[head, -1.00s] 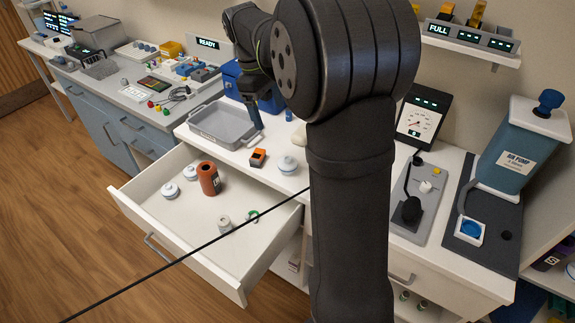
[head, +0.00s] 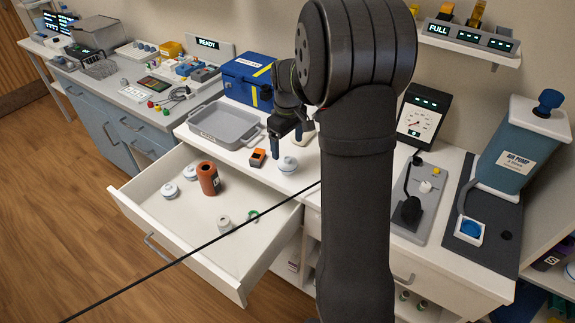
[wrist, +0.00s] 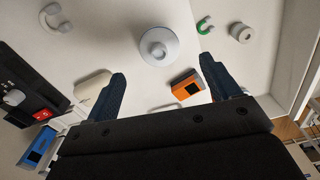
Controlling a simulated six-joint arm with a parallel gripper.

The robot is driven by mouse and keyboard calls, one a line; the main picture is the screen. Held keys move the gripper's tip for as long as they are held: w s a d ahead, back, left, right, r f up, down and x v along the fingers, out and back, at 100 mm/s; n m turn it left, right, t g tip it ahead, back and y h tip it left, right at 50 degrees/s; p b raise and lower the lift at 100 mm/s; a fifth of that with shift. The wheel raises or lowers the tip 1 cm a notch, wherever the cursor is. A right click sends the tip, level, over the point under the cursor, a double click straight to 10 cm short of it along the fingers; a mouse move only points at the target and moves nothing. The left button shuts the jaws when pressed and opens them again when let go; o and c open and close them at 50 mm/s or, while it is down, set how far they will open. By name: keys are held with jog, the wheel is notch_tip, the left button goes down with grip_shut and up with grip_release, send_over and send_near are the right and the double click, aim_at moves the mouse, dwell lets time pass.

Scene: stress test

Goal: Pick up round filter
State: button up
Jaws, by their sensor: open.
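A white round filter-like piece with a raised knob (head: 288,165) stands on the white counter, just behind the open drawer. It also shows in the wrist view (wrist: 159,46), a little beyond and between my fingertips, not touched. Two similar white round pieces lie in the drawer, one nearer its left end (head: 169,190) and one behind it (head: 190,172). I cannot tell for sure which is the round filter. My gripper (head: 287,141) is open and empty, pointing down above the counter piece. Its two dark blue fingers are apart in the wrist view (wrist: 164,75).
An orange device (head: 257,157) lies close left of the counter piece; a cream object (wrist: 93,87) is near one finger. A grey tray (head: 225,125) stands left, a blue box (head: 248,80) behind.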

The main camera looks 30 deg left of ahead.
aim_at(288, 159)
jog(key=shift+f, duration=3.55)
jog(key=c, duration=1.1)
